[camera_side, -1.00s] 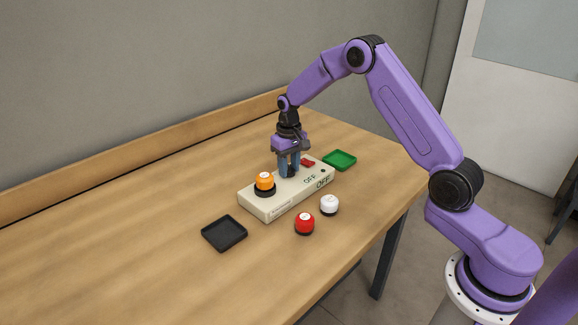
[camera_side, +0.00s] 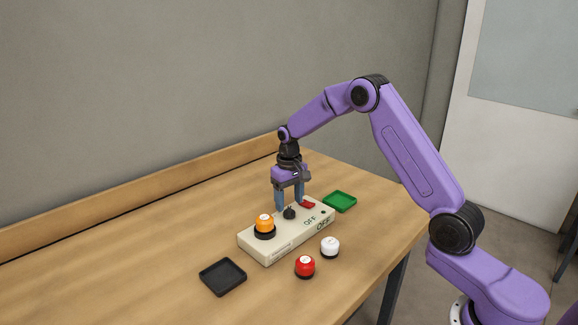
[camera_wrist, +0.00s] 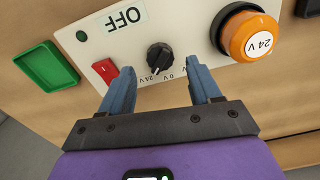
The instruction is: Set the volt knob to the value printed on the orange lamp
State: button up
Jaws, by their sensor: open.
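The orange lamp (camera_side: 265,222) sits in a black socket at the left end of the beige box (camera_side: 262,247) in the side view. In the wrist view the lamp (camera_wrist: 252,38) reads 24 V. The black volt knob (camera_side: 289,213) is mid-box; in the wrist view the knob (camera_wrist: 159,56) has labels 24 V and 0 V beside it. Its pointer seems to face the 24 V label. My gripper (camera_side: 290,206) is open and empty just above the knob, with a finger on either side. The wrist view shows both fingers (camera_wrist: 162,72) apart from the knob.
A red switch (camera_wrist: 105,70) and an OFF label (camera_wrist: 124,16) are on the box. A green tray (camera_side: 340,202) lies behind its right end. A black tray (camera_side: 222,277), a red lamp (camera_side: 305,267) and a white lamp (camera_side: 330,247) stand in front.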

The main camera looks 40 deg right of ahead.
aim_at(288, 210)
notch_tip(288, 210, up, 14)
jog(key=shift+r, duration=0.15)
jog(key=shift+a, duration=0.15)
dwell(0.4)
jog(key=s+a+n, duration=0.6)
jog(key=s+a, duration=0.8)
jog(key=s, duration=0.3)
jog(key=s+d+f+n, duration=0.1)
jog(key=s+n, duration=0.3)
jog(key=s, duration=0.8)
jog(key=s+d+f+n, duration=0.2)
jog(key=s+f+n, duration=0.1)
jog(key=s, duration=0.8)
jog(key=shift+s+d+f+n, duration=0.25)
jog(key=shift+s+n, duration=0.15)
jog(key=shift+n, duration=0.1)
